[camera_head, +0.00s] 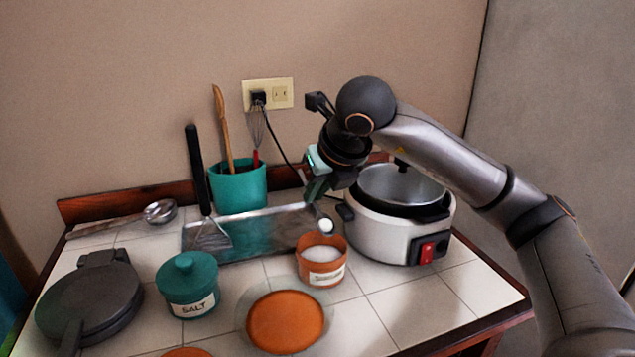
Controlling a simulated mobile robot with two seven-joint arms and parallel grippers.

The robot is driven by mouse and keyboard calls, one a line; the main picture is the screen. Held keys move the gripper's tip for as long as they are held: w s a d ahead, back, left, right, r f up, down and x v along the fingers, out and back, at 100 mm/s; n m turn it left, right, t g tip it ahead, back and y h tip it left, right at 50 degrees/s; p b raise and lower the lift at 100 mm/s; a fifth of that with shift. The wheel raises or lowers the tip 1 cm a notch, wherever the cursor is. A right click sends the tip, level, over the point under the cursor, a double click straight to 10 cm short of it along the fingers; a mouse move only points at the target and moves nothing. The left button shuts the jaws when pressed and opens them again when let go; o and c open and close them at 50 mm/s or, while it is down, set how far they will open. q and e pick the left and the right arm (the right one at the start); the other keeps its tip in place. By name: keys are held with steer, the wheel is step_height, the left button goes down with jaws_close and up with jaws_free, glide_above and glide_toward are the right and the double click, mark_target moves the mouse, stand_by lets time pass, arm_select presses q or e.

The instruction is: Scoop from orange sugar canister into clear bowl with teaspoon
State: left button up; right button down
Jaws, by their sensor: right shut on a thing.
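The orange sugar canister (308,270) stands open on the tiled counter with white sugar inside. My right gripper (317,188) is above it, shut on the teaspoon (318,211). The spoon hangs down, and its tip carries a white heap just above the canister's back rim. The clear bowl (241,301) seems to be the faint glassy ring in front of the canister, around a round orange surface; whether that orange lies in or under it is hard to tell. My left gripper is out of view.
A white rice cooker (385,238) stands right of the canister. A teal salt jar (188,284) and a dark waffle iron (90,303) are at left. A metal tray (270,232) and teal utensil holder (238,188) are behind. An orange edge (187,352) shows at the bottom.

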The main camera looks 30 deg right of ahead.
steer(key=p, duration=0.1)
steer(key=r+g+p, duration=0.1)
steer(key=p, duration=0.1)
steer(key=shift+w+r, duration=0.25)
steer(key=shift+w, duration=0.05)
steer(key=shift+w+r+g+p, duration=0.1)
steer(key=shift+w+g+p, duration=0.15)
steer(key=shift+p, duration=0.6)
steer(key=shift+g+p, duration=0.25)
steer(key=shift+p, duration=0.2)
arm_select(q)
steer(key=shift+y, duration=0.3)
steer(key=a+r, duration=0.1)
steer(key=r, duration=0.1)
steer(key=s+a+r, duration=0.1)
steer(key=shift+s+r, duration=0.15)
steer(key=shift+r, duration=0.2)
